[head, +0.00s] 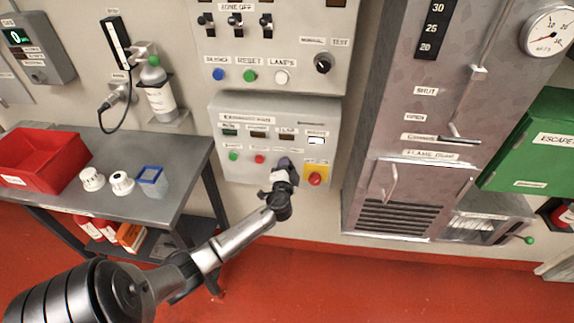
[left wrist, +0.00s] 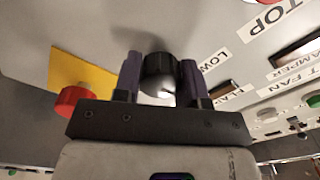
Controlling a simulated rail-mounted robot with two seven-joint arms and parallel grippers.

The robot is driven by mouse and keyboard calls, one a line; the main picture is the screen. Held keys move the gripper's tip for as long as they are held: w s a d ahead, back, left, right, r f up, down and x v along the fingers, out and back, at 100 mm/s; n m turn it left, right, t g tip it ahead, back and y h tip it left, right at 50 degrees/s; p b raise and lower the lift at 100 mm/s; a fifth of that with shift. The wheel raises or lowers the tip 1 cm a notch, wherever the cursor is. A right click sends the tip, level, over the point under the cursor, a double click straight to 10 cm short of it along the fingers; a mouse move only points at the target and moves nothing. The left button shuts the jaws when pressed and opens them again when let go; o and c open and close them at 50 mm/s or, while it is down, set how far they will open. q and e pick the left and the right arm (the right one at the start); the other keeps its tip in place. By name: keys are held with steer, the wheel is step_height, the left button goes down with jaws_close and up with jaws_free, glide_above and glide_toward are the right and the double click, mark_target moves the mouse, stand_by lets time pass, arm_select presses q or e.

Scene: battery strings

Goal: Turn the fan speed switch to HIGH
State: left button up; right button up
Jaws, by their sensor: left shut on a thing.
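The fan control panel (head: 212,112) is a grey box on the wall with lamps along its top and buttons below. The black fan speed switch knob (left wrist: 158,68) shows in the left wrist view between the two purple fingers of my left gripper (left wrist: 160,82). The gripper is shut on the knob, one finger on each side. A "LOW" label (left wrist: 214,60) is beside it. In the head view my left gripper (head: 284,166) covers the knob at the panel's lower right. The knob's pointer and any HIGH label cannot be made out. My right gripper is out of view.
A red stop button (head: 315,179) on a yellow plate is close beside the left gripper. Green (head: 234,156) and red (head: 259,159) buttons lie to its left. Another switch panel (head: 290,55) is above. A metal table (head: 185,165) stands at the left, a grey cabinet (head: 385,100) at the right.

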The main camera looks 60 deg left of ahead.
arm_select(q)
steer(key=m+p, duration=0.2)
steer(key=m, duration=0.2)
steer(key=shift+m, duration=1.3)
steer(key=o, duration=0.9)
steer(key=p+v, duration=0.1)
steer(key=v, duration=1.3)
